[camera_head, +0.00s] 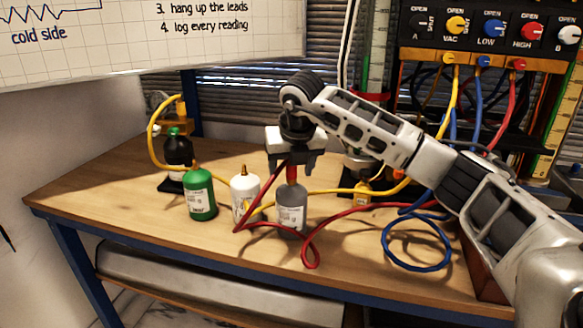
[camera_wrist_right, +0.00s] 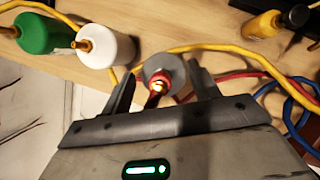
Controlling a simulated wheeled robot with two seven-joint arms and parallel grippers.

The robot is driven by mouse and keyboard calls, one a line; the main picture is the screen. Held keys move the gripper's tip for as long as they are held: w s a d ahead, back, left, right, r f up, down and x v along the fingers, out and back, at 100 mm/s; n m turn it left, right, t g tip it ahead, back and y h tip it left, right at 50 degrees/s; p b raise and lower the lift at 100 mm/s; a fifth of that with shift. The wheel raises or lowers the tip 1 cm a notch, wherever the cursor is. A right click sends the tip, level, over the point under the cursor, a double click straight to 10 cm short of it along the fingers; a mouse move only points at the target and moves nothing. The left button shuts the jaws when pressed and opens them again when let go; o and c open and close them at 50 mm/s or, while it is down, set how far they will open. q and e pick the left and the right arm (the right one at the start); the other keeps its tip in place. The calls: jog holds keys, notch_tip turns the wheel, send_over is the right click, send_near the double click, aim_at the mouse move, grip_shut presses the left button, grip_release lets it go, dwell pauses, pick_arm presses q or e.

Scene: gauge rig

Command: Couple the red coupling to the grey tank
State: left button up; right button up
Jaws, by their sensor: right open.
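The grey tank (camera_head: 291,211) stands upright on the bench, right of the white tank. The red coupling (camera_head: 291,173) is at the tank's top, in line with its neck; its red hose loops down in front of the tank. I cannot tell how firmly it is seated. My right gripper (camera_head: 291,158) is open, pointing down, with its fingers on either side of the coupling. In the right wrist view, the grey tank (camera_wrist_right: 166,65) and the coupling's bright end (camera_wrist_right: 158,86) lie between the open fingers. My left gripper is not in view.
A green tank (camera_head: 200,195), a white tank (camera_head: 244,195) and a black tank (camera_head: 178,153) stand to the left. A yellow hose (camera_head: 320,191) runs behind the grey tank. A blue hose (camera_head: 418,268) coils at right. The bench (camera_head: 130,215) is clear at front left.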

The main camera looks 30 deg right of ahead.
dwell(0.3)
jog(key=v, duration=0.3)
jog(key=shift+r, duration=0.3)
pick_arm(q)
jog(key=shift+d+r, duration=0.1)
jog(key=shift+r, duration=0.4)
pick_arm(e)
jog(key=v, duration=1.2)
jog(key=shift+r, duration=0.2)
